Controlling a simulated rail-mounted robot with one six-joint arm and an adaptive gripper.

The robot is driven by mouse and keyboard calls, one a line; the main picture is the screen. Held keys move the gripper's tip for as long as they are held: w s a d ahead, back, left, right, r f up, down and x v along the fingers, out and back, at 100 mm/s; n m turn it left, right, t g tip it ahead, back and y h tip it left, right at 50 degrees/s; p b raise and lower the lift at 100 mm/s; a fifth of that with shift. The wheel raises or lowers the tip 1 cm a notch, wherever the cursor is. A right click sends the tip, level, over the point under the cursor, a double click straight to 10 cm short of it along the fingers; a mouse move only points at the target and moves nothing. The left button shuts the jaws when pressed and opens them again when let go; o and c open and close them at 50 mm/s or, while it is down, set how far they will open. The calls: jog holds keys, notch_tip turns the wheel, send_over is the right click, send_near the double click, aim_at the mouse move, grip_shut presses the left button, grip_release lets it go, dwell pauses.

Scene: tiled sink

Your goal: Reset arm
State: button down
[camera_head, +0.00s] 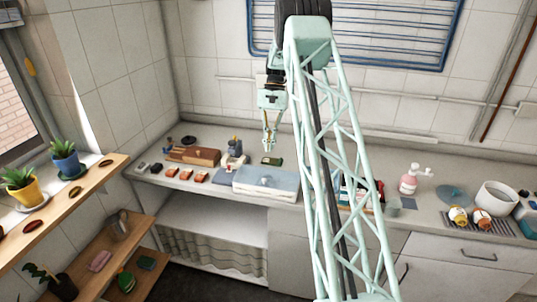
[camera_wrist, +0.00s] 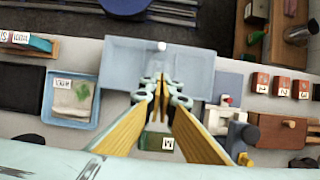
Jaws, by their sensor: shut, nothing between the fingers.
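My gripper (camera_head: 268,150) hangs from my pale green lattice arm, pointing down over the counter. It is shut and empty; in the wrist view its wooden-looking fingers meet at the tips (camera_wrist: 160,82). A small dark green item (camera_head: 271,160) lies on the counter close below the fingertips in the head view.
A wooden box (camera_head: 193,156), several red-brown blocks (camera_head: 187,174) and a grey-white device (camera_head: 235,152) stand left of the basin. Potted plants line the left shelf (camera_head: 60,210).

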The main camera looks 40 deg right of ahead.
jog(key=shift+w+d+r, duration=0.1)
jog(key=shift+d+r, duration=0.05)
jog(key=shift+r, duration=0.3)
dwell(0.5)
